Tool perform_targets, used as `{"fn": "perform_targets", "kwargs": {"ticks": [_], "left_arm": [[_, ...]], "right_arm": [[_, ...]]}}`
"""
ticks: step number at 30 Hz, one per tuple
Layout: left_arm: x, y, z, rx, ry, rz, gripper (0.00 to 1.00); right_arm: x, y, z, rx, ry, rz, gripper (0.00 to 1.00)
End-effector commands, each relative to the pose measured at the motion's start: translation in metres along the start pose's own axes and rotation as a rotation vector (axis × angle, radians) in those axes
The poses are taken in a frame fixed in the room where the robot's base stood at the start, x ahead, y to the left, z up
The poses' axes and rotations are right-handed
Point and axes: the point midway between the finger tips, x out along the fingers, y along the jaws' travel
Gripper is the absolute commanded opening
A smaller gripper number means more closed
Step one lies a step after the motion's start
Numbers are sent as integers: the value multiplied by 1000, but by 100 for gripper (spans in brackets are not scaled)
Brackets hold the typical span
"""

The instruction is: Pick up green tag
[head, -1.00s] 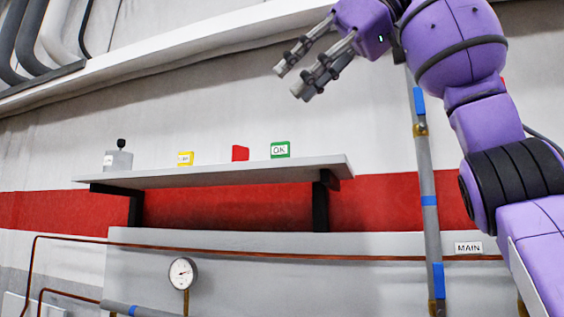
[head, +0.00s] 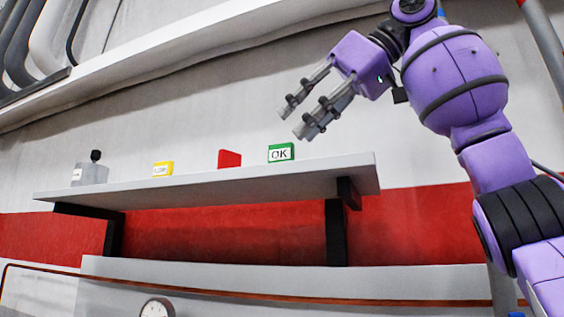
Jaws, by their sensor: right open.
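The green tag (head: 281,152) has a white face lettered OK. It stands upright on the wall shelf (head: 220,186), towards the shelf's right end. My right gripper (head: 295,121) is open and empty. It appears just above the green tag in the picture, pointing down and to the left, and it does not touch the tag. How far it is from the tag in depth I cannot tell. My left gripper is out of view.
A red tag (head: 230,159) stands left of the green one, then a yellow tag (head: 163,169). A grey box with a black knob (head: 91,172) is at the shelf's left end. A gauge (head: 157,308) and a copper pipe (head: 230,291) are below.

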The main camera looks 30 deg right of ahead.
Motion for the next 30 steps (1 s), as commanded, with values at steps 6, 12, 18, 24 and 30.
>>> {"fn": "perform_targets", "kwargs": {"ticks": [6, 12, 18, 24, 30], "left_arm": [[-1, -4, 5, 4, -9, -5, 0], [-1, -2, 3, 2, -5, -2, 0], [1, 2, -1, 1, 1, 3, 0], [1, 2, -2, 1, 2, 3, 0], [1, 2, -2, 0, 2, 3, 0]], "right_arm": [[31, 3, 4, 3, -6, 4, 40], [54, 2, 3, 3, -2, 1, 40], [56, 2, 3, 3, 0, 0, 40], [56, 2, 3, 3, -1, 0, 22], [57, 2, 3, 2, -2, 0, 0]]}}
